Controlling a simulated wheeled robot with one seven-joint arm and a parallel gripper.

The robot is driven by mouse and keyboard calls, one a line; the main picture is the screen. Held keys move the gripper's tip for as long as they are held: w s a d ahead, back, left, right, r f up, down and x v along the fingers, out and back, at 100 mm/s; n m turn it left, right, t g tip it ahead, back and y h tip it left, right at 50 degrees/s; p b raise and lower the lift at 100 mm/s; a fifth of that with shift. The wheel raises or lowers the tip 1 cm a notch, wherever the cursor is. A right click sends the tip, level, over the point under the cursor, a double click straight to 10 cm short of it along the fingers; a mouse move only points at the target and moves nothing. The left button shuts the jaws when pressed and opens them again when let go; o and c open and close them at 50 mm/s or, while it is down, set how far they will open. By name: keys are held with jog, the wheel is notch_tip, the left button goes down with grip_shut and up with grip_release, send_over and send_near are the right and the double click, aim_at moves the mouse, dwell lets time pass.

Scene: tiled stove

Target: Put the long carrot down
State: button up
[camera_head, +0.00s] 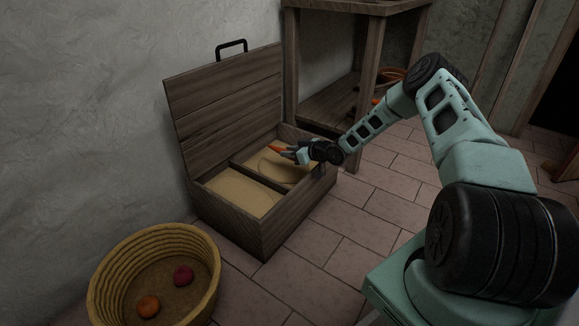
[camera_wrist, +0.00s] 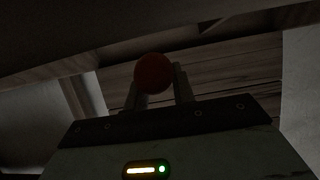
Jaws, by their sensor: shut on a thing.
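My gripper (camera_head: 291,151) reaches into the right compartment of an open wooden box (camera_head: 264,232). It is shut on the long carrot (camera_head: 275,149), whose orange tip sticks out past the fingers, just over or at the sand; I cannot tell if it touches. In the dark wrist view the carrot (camera_wrist: 153,73) shows end-on as a round reddish shape between the two fingers of my gripper (camera_wrist: 158,88). The box has a divider, with pale sand in the left compartment (camera_head: 241,194) and in the right one (camera_head: 268,166).
The box's lid (camera_head: 227,107) stands open at the back, against the wall. A round woven basket (camera_head: 105,270) at the front left holds an orange ball-like thing (camera_head: 148,306) and a dark red one (camera_head: 183,275). A wooden shelf (camera_head: 335,100) stands behind. Tiled floor right of the box is clear.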

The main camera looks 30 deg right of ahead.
aim_at(290, 159)
jog(key=shift+f+b, duration=1)
jog(key=shift+f, duration=0.8)
